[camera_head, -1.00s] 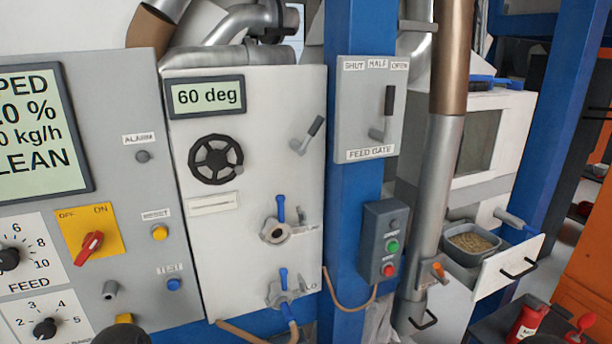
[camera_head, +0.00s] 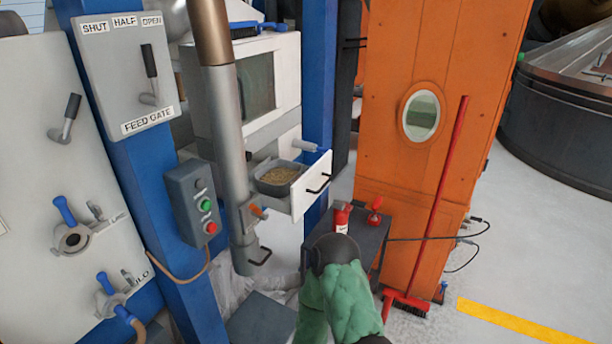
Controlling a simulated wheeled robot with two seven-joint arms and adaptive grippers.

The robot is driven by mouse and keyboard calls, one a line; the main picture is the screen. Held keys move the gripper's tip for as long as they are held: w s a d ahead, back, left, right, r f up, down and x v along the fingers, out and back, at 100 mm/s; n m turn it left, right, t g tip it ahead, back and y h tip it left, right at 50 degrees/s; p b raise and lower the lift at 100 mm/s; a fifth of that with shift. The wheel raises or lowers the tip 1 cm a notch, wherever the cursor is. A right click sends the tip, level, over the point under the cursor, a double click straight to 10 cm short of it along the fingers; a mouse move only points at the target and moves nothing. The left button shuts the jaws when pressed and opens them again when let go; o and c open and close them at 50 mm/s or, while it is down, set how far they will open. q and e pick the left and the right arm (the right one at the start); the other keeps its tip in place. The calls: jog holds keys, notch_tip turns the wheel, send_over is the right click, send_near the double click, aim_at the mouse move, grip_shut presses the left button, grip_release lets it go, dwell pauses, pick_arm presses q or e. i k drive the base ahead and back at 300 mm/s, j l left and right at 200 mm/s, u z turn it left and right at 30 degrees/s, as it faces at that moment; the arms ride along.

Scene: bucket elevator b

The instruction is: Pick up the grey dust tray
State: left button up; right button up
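A small grey tray (camera_head: 262,186) holding tan grainy material sits in the open white drawer (camera_head: 318,172) of the white cabinet, right of the vertical pipe. A flat dark grey surface (camera_head: 262,320) shows low down near the blue post's foot. I cannot tell for sure which of these is the dust tray. One of my arms, with a green sleeve, shows at the bottom centre, but no gripper fingers are visible. Neither gripper is in view.
A blue post (camera_head: 165,200) and a metal pipe (camera_head: 226,150) stand left of the drawer. A red broom (camera_head: 440,190) leans by the orange elevator casing (camera_head: 390,100).

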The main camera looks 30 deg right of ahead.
aim_at(274, 180)
jog(key=z, duration=1.15)
